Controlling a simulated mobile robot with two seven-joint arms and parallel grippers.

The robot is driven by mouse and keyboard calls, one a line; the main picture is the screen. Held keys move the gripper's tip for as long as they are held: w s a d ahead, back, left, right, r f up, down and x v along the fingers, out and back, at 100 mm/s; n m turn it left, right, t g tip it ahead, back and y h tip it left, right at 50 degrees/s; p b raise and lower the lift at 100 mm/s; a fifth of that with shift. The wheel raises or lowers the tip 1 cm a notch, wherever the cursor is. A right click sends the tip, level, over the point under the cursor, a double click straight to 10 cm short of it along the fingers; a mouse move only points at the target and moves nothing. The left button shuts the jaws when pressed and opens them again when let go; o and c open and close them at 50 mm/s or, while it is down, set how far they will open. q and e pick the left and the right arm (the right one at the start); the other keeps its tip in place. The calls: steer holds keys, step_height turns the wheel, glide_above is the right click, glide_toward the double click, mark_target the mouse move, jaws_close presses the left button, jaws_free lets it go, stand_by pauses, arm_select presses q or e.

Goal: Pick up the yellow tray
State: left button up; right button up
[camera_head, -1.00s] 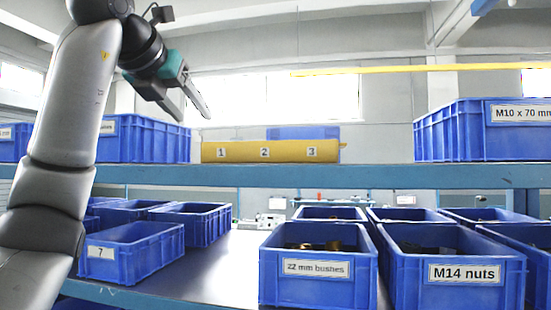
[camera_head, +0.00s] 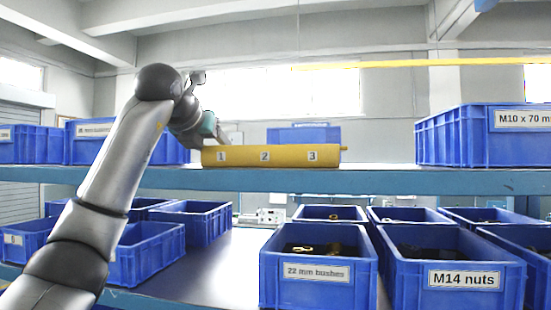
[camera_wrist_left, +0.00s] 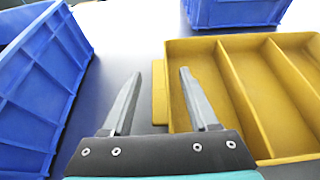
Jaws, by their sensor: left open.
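The yellow tray (camera_head: 270,156) sits on the upper shelf, with labels 1, 2 and 3 on its front. In the left wrist view the tray (camera_wrist_left: 223,70) shows its empty compartments from above and a small tab on its left side. My left gripper (camera_head: 222,139) is at the tray's left end. In the left wrist view the open left gripper (camera_wrist_left: 158,78) has one finger left of the tab and the other over the tray's left compartment. I cannot tell how far the fingertips are above it. My right gripper is not in view.
On the upper shelf (camera_head: 370,180), blue bins stand left (camera_head: 90,148), right (camera_head: 465,135) and behind the tray (camera_head: 303,134). A bin wall (camera_wrist_left: 45,85) is close to the left gripper. Several blue bins fill the lower shelf, including the M14 nuts bin (camera_head: 455,270).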

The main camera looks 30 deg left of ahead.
arm_select(q)
steer(key=shift+c, duration=0.3)
jaws_close()
stand_by(1.1)
